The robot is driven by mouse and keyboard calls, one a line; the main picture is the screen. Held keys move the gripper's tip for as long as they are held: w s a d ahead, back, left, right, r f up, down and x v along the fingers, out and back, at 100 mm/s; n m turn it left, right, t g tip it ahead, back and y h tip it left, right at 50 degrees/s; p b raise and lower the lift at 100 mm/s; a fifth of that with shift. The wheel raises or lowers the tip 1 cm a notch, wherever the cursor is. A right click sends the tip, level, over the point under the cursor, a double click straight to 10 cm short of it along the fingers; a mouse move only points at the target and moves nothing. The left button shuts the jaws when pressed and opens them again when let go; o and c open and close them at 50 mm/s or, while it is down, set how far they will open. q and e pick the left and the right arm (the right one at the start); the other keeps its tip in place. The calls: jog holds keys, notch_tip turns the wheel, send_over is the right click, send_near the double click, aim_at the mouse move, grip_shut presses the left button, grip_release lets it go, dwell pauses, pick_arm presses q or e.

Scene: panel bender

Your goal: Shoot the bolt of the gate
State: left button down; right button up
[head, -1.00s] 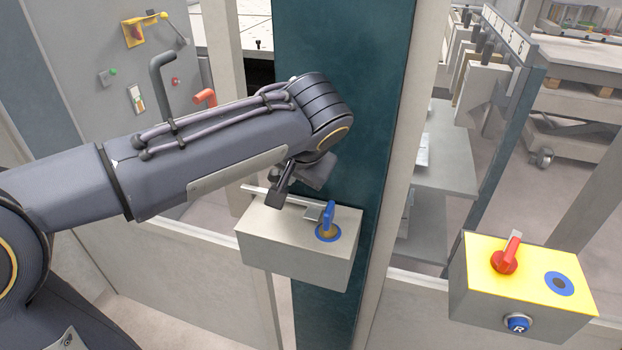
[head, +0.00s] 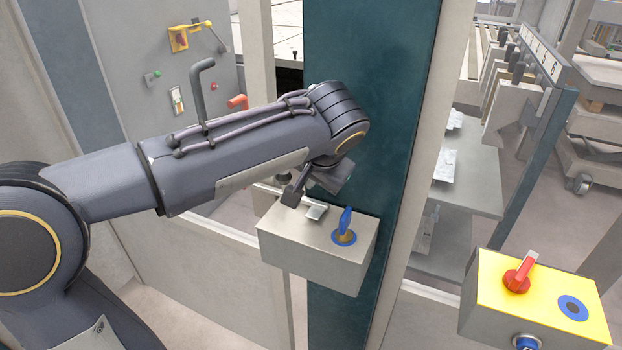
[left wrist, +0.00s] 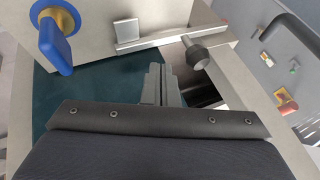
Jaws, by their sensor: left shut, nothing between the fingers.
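The bolt's pale flat bar (left wrist: 175,40) shows in the left wrist view, with a dark round knob (left wrist: 195,53) on it and an upright metal tab (left wrist: 127,30) at one end. The tab also shows in the head view (head: 315,212), on the grey box (head: 312,262) beside a blue key (head: 344,222). My left gripper (head: 290,196) is just above the box's back left edge. In the left wrist view its fingers (left wrist: 160,80) are together and empty, short of the bar and to the left of the knob. My arm hides much of the bar in the head view. My right gripper is out of view.
A dark teal post (head: 372,120) stands behind the box. A yellow-topped box (head: 535,290) with a red switch is at lower right. A grey panel (head: 140,60) with a bent handle (head: 198,90) and small controls is at upper left.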

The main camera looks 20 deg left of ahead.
pick_arm(q)
jog(key=shift+s+d+r, duration=0.35)
jog(key=shift+d+r, duration=0.2)
jog(key=shift+d, duration=0.1)
jog(key=v, duration=0.8)
jog(key=shift+r, duration=0.25)
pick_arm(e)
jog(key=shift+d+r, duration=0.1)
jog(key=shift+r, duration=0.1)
pick_arm(q)
jog(key=shift+s+a+f, duration=0.1)
jog(key=shift+a, duration=0.1)
jog(key=s+a+f+n+h, duration=0.3)
jog(key=s+f+h, duration=0.4)
jog(key=s+f, duration=1.1)
notch_tip(320, 180, down, 4)
jog(key=shift+r+h, duration=0.15)
jog(key=shift+h, duration=0.25)
